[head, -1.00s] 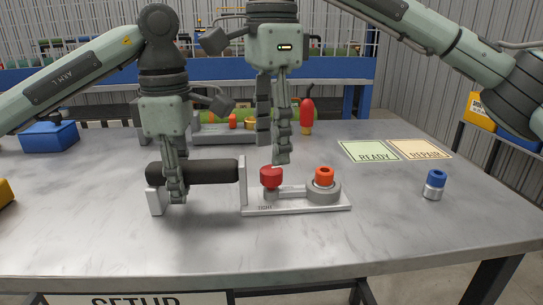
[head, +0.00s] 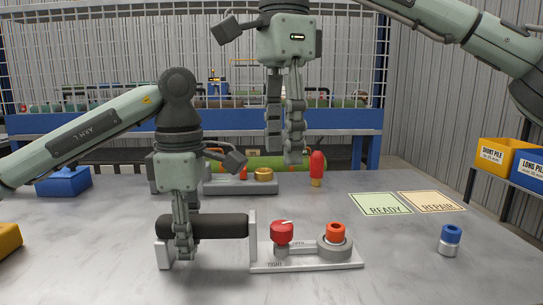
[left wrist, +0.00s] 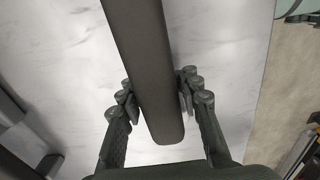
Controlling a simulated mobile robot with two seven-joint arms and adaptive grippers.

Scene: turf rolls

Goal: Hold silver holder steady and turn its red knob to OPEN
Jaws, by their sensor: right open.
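The silver holder (head: 330,262) lies on the grey table as a flat plate with two uprights and a thick black grip (head: 215,226) between them. Its red knob (head: 281,230) stands at the plate's left part, a pale mark on top. Small lettering by the knob seems to read TIGHT and OPEN. My left gripper (head: 183,250) straddles the black grip; in the left wrist view (left wrist: 157,98) its fingers sit close on both sides of the grip (left wrist: 150,60). My right gripper (head: 291,158) is open and empty, pointing down well above the knob.
An orange-red cap (head: 336,232) on a grey ring stands at the plate's right. A blue-topped cylinder (head: 450,240) stands further right. The READY mat (head: 380,203) and REPAIR mat (head: 432,201) lie behind. Another fixture (head: 240,186) and a red-topped post (head: 317,168) stand at the back.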

